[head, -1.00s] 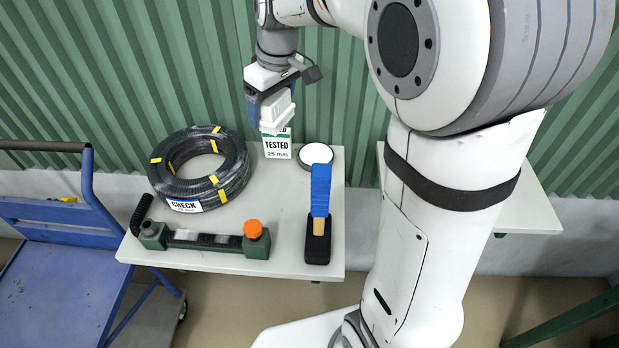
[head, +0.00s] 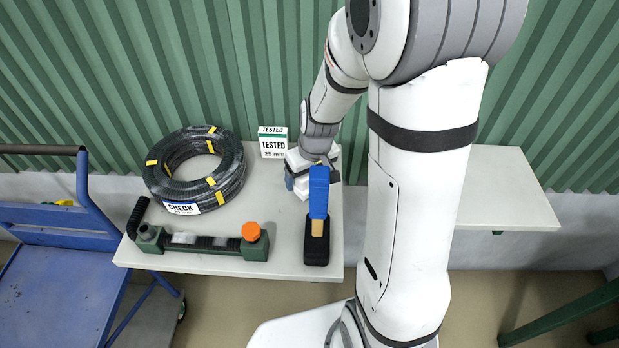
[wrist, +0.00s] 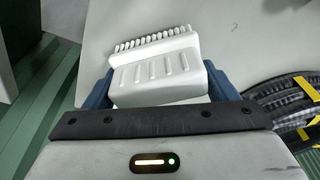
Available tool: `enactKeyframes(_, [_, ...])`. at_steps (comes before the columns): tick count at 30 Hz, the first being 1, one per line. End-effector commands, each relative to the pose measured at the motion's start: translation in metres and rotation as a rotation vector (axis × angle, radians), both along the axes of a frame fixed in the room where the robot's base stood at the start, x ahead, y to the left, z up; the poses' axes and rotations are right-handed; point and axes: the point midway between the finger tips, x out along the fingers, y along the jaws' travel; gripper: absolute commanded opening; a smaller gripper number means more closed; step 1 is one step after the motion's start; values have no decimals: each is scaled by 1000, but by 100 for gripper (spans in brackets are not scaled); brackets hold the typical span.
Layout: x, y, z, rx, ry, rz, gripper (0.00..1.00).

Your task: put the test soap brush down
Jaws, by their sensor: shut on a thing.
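The test soap brush is the white ribbed brush (wrist: 155,75) with a row of short white bristles, seen in the wrist view. My gripper (wrist: 160,84) is shut on it, with a blue finger on each side. In the head view my gripper (head: 303,177) is low over the back right part of the pale table (head: 220,232). I cannot tell whether the brush touches the table top.
A black hose coil (head: 233,180) with a CHECK label lies left of my gripper. A black block with a blue upright (head: 319,195) is close in front. A green fixture (head: 200,243) lies front left.

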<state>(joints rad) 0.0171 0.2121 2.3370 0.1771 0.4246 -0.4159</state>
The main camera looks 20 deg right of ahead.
Motion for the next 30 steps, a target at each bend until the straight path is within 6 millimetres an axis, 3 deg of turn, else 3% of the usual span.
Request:
enactKeyframes(4, [-1,0,-16,-1,3,0,43])
enactKeyframes(15, [0,1,-21,0,0,2,43])
enactKeyframes(16, [0,1,-19,-1,1,2,82])
enactKeyframes(23, [0,1,-18,-1,1,3,100])
enactKeyframes(30, [0,1,-17,-1,1,3,100])
